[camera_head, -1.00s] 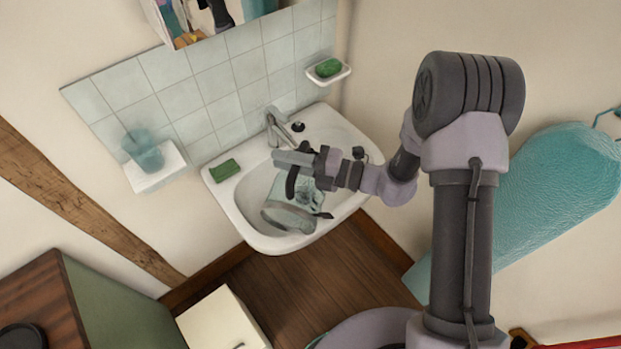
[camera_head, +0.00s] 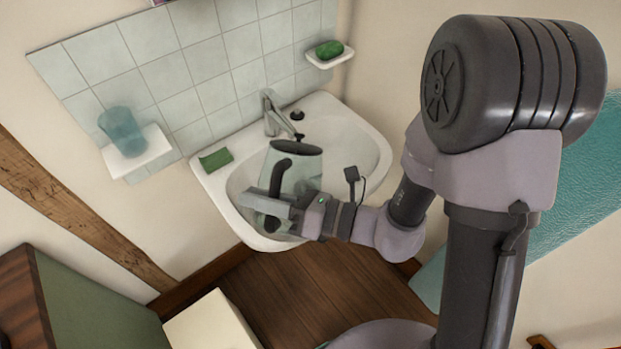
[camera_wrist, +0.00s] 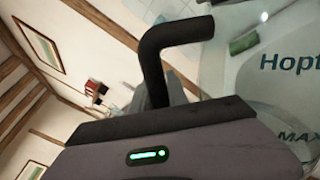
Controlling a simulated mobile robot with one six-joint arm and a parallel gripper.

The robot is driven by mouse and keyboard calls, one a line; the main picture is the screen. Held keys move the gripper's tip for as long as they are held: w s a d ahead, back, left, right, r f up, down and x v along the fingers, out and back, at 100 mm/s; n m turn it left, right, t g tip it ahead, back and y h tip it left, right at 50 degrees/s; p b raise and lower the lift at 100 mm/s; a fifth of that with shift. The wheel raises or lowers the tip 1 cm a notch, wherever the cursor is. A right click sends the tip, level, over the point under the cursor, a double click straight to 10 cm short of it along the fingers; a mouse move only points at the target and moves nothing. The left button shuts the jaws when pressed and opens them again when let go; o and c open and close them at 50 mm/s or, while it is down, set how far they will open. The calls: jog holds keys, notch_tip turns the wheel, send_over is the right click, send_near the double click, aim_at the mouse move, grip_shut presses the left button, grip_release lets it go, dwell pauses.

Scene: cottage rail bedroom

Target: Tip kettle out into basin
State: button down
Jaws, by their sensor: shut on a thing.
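The kettle (camera_head: 303,175) is a clear body with a dark handle (camera_head: 277,185) and a dark oval end near the tap. It is over the basin (camera_head: 362,150); I cannot tell whether it touches it or whether liquid is inside. My gripper (camera_head: 272,205) is shut on the handle from the front right, over the basin's front part. The wrist view shows the handle (camera_wrist: 165,45) and the clear kettle wall (camera_wrist: 265,95) with printed lettering. The spout is not clearly visible.
A chrome tap (camera_head: 275,115) stands at the basin's back. A green sponge (camera_head: 216,159) lies on its left rim. Wall shelves hold a teal cup (camera_head: 121,130) and green soap (camera_head: 329,49). A cream cabinet (camera_head: 212,322) stands at the front left.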

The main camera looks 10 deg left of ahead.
jog(key=shift+s+n+p, duration=0.5)
jog(key=shift+s+p, duration=0.05)
jog(key=shift+p, duration=0.6)
jog(key=s+f+n, duration=0.4)
jog(key=f+n, duration=0.3)
jog(key=f, duration=0.1)
jog(key=shift+s+a+f+b, duration=0.3)
jog(key=shift+s+f+b, duration=0.05)
jog(key=shift+f+b, duration=0.1)
